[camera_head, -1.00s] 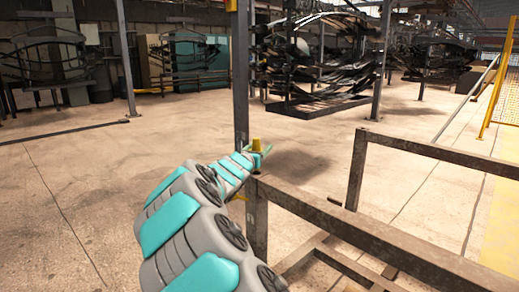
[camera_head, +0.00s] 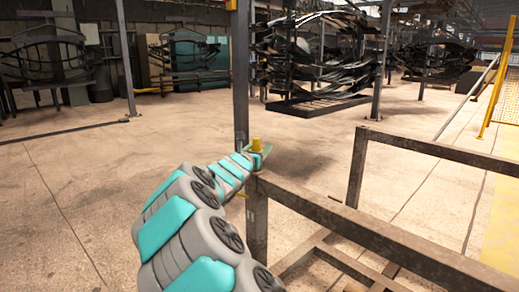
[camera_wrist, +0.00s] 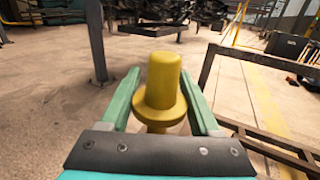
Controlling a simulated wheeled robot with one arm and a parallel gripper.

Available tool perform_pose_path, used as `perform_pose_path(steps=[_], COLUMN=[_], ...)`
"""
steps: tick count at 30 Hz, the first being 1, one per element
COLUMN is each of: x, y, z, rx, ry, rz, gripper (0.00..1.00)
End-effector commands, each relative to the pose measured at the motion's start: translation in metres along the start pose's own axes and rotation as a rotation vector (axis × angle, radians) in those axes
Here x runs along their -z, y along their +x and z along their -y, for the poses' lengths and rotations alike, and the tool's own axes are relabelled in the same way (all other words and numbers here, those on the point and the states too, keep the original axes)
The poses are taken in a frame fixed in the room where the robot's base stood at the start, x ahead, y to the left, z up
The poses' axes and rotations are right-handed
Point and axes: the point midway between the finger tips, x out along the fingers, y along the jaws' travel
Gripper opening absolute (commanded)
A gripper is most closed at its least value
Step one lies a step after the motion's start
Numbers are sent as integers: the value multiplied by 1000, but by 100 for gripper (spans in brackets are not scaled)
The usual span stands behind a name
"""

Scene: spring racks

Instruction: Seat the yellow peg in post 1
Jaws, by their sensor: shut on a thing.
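The yellow peg (camera_head: 256,145) stands upright above the near left corner of a rusty metal frame, at the post marked 1 (camera_head: 257,222). In the wrist view the peg (camera_wrist: 163,82) has a rounded top and a wide collar, with a narrower part below it. My gripper (camera_wrist: 161,88) has its green fingers on either side of the peg and is shut on it. The dark palm bar hides the peg's lower end. I cannot tell whether the peg touches the post or how deep it sits.
The frame's rusty rails (camera_head: 370,235) run to the right of the post. A tall grey column (camera_head: 240,80) stands just behind my gripper. Racks of dark springs (camera_head: 312,65) stand farther back. The floor to the left is clear.

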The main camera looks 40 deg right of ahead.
Motion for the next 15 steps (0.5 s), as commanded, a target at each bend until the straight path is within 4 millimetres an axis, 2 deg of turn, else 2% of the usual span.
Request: perform_pose_path(steps=[15], x=[11], y=[0], z=[0], rx=[0], ry=[1], rz=[2], gripper=[0])
